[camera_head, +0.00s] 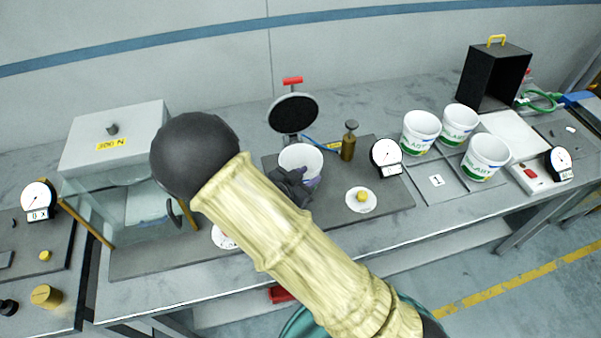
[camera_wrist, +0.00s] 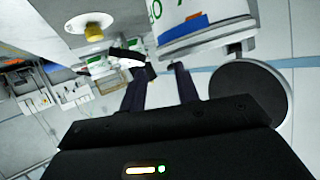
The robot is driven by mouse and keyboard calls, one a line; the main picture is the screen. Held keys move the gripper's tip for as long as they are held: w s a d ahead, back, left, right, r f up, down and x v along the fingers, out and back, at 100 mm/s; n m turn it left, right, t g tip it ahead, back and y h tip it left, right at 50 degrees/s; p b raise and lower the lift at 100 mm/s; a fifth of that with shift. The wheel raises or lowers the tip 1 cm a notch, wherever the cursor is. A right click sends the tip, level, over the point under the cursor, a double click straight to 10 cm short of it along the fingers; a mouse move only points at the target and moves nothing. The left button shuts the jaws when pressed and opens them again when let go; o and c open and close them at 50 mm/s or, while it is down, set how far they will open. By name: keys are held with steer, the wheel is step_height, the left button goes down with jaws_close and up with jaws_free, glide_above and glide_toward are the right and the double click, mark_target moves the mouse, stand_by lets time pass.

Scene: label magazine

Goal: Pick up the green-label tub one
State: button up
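A white tub (camera_head: 301,158) stands on the dark mat in front of the round black plate, partly hidden by my gripper. In the wrist view this tub (camera_wrist: 192,24) shows close up at the top, with green lettering and a blue and orange patch. My gripper (camera_head: 292,184) is beside the tub on its near side. In the wrist view its two dark fingers (camera_wrist: 163,69) are apart with nothing seen held between them, close to the tub's rim. Three more white tubs with green labels stand at the right: left (camera_head: 420,132), back (camera_head: 459,124) and front (camera_head: 486,157).
A hinged round black plate (camera_head: 294,113) stands behind the tub. A brass cylinder (camera_head: 348,146), a dial gauge (camera_head: 386,155) and a white disc with a yellow knob (camera_head: 361,200) are to its right. A glass-sided box (camera_head: 115,135) is left. A black box (camera_head: 492,75) stands at back right.

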mark_target(320, 169)
steer(key=p+x, duration=0.1)
steer(key=x, duration=0.3)
steer(key=shift+w+f, duration=0.15)
